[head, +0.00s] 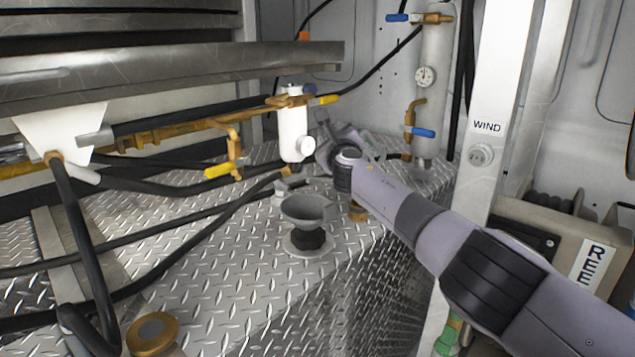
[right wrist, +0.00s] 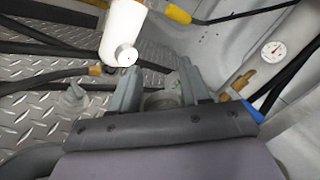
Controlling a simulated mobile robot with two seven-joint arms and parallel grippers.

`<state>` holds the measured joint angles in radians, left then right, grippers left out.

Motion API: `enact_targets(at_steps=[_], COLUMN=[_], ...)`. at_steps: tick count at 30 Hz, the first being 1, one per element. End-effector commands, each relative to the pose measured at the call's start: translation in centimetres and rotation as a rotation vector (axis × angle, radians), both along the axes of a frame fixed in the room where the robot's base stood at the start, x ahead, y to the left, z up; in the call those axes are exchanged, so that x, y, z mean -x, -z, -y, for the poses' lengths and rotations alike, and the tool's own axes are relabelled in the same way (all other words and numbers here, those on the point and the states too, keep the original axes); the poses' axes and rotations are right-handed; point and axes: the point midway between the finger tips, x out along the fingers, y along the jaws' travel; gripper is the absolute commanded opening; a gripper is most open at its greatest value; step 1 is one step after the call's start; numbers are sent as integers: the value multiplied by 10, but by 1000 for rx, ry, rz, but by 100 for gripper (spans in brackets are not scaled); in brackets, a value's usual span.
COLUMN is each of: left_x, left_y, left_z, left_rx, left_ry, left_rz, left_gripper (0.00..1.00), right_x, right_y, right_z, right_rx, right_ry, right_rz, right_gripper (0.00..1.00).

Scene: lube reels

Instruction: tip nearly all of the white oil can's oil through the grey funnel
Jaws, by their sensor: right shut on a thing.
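The grey funnel (head: 305,211) stands upright, wide mouth up, on a dark neck and round flange on the tread-plate deck in the head view. My right gripper (head: 325,143) is behind it and to its right, apart from it. In the right wrist view, the right fingers (right wrist: 160,88) are closed around a small greyish thing, mostly hidden, which I cannot identify. A small pale object with a narrow top (head: 281,190) stands behind the funnel; it also shows in the right wrist view (right wrist: 75,94). I cannot tell whether it is the oil can. My left gripper is out of view.
A white cylinder (head: 293,130) with a round dial hangs close left of my right gripper. A grey gauge column (head: 427,90) stands behind right. Black hoses (head: 205,235) cross the deck. A brass cap (head: 152,333) lies front left. The white WIND post (head: 492,120) is at right.

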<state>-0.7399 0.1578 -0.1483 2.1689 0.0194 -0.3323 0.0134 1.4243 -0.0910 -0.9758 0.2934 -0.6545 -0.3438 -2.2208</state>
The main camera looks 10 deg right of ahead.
Motion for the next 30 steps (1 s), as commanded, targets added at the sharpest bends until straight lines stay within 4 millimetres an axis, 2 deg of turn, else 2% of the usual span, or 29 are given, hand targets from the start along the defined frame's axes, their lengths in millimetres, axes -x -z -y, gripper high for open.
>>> enact_targets(at_steps=[1,3,10,19,30], left_x=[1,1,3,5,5], left_y=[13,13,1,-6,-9], left_z=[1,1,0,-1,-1], left_rx=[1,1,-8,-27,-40], left_ry=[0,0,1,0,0], left_rz=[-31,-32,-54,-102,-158], left_gripper=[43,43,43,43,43], right_x=[0,0,4,18,36], right_y=[1,1,-4,-2,3], right_z=[0,0,3,5,9], right_rx=[1,1,20,58,113], right_ry=[0,0,1,0,1], right_rz=[2,2,4,15,31], right_gripper=[0,0,0,0,0])
